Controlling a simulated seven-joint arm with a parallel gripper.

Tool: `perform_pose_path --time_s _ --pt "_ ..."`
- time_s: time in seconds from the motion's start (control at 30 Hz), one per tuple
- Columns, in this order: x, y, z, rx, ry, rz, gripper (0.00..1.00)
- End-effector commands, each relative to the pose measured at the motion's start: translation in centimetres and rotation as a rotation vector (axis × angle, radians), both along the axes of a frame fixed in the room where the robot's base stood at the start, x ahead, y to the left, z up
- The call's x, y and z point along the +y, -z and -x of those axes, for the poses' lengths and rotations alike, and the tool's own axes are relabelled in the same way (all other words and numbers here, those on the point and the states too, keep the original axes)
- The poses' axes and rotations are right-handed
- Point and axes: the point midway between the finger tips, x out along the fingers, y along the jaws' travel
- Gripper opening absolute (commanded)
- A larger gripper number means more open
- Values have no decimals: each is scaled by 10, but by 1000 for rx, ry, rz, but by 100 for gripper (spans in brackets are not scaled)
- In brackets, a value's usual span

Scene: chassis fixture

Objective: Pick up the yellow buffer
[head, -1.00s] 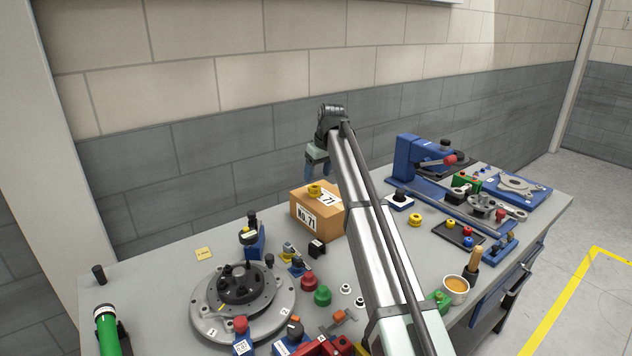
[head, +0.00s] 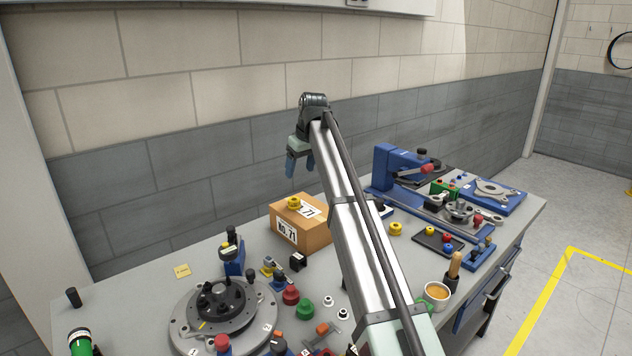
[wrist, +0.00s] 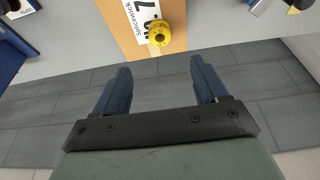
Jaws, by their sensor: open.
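A yellow buffer (head: 294,203) sits on top of a cardboard box (head: 287,234) labelled "NO. 71". It also shows in the wrist view (wrist: 160,34), near the box's edge and beside its white label. My gripper (head: 301,167) is above and behind the box in the head view, with its blue fingers pointing down. In the wrist view my gripper (wrist: 163,75) is open and empty, with the buffer beyond the fingertips, roughly in line with the gap. Another yellow round piece (head: 396,229) lies on the table right of my arm.
A round grey fixture (head: 225,312) with dark knobs stands front left. Red (head: 291,295) and green (head: 306,309) knobs lie in front of the box. A blue press (head: 397,170), a dark tray (head: 439,241) and a cup (head: 437,293) are on the right. A wall rises behind the table.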

Motion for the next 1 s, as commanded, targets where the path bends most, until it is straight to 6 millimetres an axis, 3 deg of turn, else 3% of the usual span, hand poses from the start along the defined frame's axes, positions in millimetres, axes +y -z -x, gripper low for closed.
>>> perform_pose_path --time_s 0.27,0.47,0.77,1.0 --pt "0 -11 -1 -1 0 0 73" --pt "1 -52 -2 -2 0 -1 73" --pt "-24 -41 -6 56 277 -155 73" --pt "-54 -34 -12 154 614 -354 73"
